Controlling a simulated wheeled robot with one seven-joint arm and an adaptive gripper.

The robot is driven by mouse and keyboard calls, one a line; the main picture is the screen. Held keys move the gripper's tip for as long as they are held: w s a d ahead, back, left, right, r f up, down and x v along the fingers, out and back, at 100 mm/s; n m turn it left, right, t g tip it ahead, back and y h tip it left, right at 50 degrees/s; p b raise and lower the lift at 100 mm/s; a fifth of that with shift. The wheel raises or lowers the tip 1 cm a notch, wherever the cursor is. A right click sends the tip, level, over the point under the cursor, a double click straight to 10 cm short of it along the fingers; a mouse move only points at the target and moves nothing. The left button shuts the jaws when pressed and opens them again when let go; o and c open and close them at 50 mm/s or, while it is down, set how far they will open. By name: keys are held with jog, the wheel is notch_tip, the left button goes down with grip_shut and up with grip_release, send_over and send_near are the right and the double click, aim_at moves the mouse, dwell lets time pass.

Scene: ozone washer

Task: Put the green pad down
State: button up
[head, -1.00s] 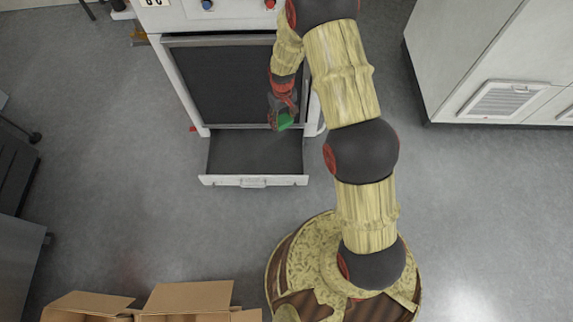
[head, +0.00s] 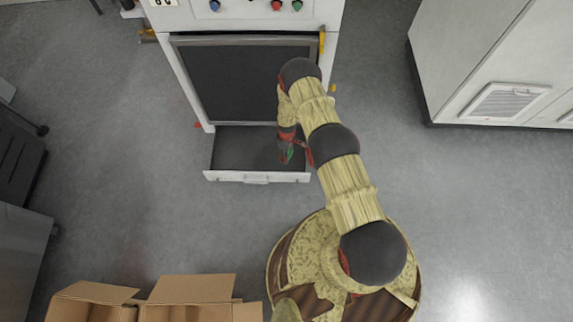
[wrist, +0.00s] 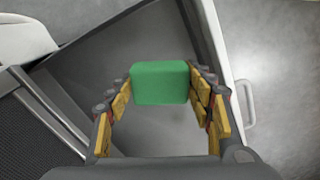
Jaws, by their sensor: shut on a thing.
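My gripper (wrist: 160,92) is shut on the green pad (wrist: 160,83), with one finger against each side of it in the wrist view. The head view shows only a small green part of the pad (head: 290,154) at the gripper (head: 287,155). The gripper is over the open drawer (head: 240,148), towards its right end. In the wrist view the grey drawer floor (wrist: 120,65) lies behind the pad. I cannot tell whether the pad touches the floor.
The white drawer front with its handle (head: 256,179) is pulled out below the washer's dark door (head: 240,85). Open cardboard boxes (head: 190,290) stand at lower left. A white cabinet (head: 480,60) stands at right. The floor between is clear.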

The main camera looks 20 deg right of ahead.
notch_tip(320, 180, down, 11)
jog(key=b, duration=0.4)
jog(key=shift+s+r, duration=0.15)
jog(key=shift+r, duration=0.1)
jog(key=o, duration=1)
